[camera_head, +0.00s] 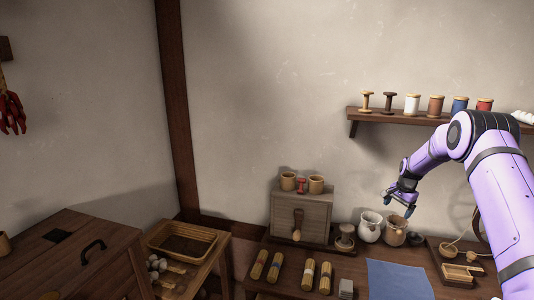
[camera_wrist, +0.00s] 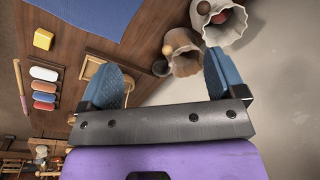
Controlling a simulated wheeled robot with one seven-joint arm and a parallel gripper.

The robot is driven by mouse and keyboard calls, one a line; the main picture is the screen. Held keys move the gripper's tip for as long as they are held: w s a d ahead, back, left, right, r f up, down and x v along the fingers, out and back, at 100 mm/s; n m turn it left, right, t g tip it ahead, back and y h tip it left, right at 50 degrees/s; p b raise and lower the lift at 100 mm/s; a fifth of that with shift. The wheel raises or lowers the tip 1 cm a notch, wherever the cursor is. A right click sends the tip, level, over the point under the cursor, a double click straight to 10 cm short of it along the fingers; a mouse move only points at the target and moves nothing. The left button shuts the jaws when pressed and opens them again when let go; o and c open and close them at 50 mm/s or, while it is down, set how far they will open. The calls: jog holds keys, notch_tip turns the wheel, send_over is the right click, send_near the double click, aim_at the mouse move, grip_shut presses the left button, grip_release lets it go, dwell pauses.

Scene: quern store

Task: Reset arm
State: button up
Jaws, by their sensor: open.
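My purple arm reaches in from the right in the head view. My gripper (camera_head: 399,207) is open and points downward above the workbench, close above two jars. In the wrist view its two blue fingers (camera_wrist: 164,78) are spread apart with nothing between them that they hold. A white jar (camera_head: 370,226) and a tan jar (camera_head: 396,231) stand on the bench below the gripper, apart from it as far as I can tell. In the wrist view the tan jar (camera_wrist: 182,52) and the white jar (camera_wrist: 224,22) show beyond the fingers.
A wall shelf (camera_head: 420,117) with several spools is behind the arm. A wooden box (camera_head: 301,215) carrying small cups stands left of the jars. A blue cloth (camera_head: 398,280) lies in front, and a wooden tray (camera_head: 440,262) is at right. A basket (camera_head: 181,256) stands further left.

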jog(key=s+a+r+n, duration=0.1)
jog(key=s+a+r, duration=0.3)
jog(key=r, duration=0.5)
jog(key=s+a+r+n+t, duration=0.1)
jog(key=s+a+r+n, duration=0.15)
jog(key=s+r, duration=0.45)
jog(key=s+a+r+n, duration=0.15)
jog(key=a+r, duration=0.25)
jog(key=r, duration=0.7)
jog(key=s+a+r+n+t, duration=0.1)
jog(key=s+a+r, duration=0.2)
jog(key=s+r, duration=0.35)
jog(key=s+a+r+n, duration=0.1)
jog(key=s+a+r, duration=0.25)
jog(key=s, duration=0.65)
jog(key=s+a+n+t, duration=0.1)
jog(key=s+a+n, duration=0.1)
jog(key=s, duration=1.1)
jog(key=s+a+f+n, duration=0.1)
jog(key=s+a+n, duration=0.1)
jog(key=s, duration=1.2)
jog(key=shift+f+n+t+h, duration=0.3)
jog(key=shift+n+t, duration=0.1)
jog(key=shift+n, duration=0.1)
